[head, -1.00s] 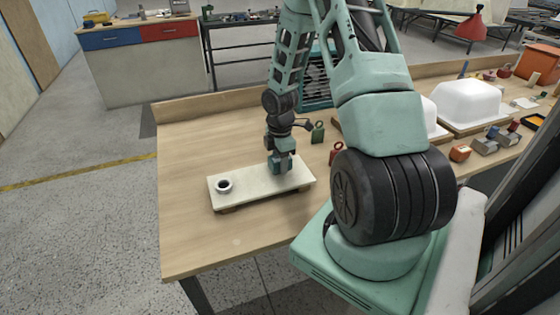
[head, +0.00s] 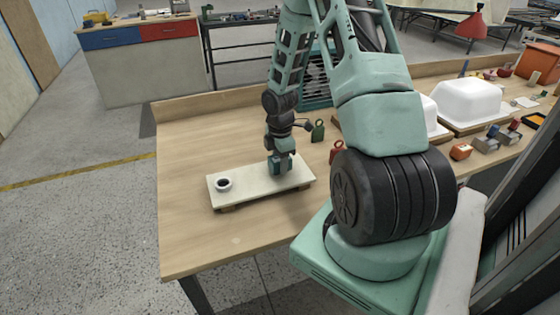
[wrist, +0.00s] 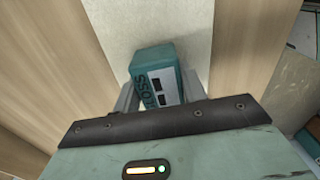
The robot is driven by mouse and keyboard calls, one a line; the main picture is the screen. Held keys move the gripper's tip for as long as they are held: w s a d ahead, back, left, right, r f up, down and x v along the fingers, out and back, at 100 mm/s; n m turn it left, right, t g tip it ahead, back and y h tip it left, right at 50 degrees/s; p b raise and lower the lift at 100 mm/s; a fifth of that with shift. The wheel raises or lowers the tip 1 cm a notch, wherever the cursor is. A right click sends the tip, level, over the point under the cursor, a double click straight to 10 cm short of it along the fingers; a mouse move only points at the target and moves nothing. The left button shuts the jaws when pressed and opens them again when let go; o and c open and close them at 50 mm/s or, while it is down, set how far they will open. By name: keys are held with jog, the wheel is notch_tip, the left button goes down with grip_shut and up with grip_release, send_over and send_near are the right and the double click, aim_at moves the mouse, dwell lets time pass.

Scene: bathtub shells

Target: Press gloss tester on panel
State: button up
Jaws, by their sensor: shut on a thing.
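The gloss tester is a small teal box with dark "GLOSS" lettering and a pale face; it shows in the wrist view (wrist: 156,72) between my two grey fingers. The panel (head: 248,190) is a long off-white board raised on supports on the wooden table. The tester's lower end is at or very close to the panel's top face; I cannot tell whether they touch. A dark-centred white ring (head: 223,184) is on the panel's left part.
Green (head: 318,131) and red (head: 336,152) small items stand on the table behind and right of the panel. White tub shells (head: 468,100) and several small blocks are farther right. The table (head: 185,140) is clear left of the panel.

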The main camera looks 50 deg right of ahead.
jog(key=shift+f, duration=0.5)
dwell(1.6)
jog(key=shift+r, duration=0.1)
notch_tip(320, 180, up, 7)
jog(key=p, duration=0.7)
jog(key=shift+a+b, duration=0.1)
jog(key=shift+b, duration=0.2)
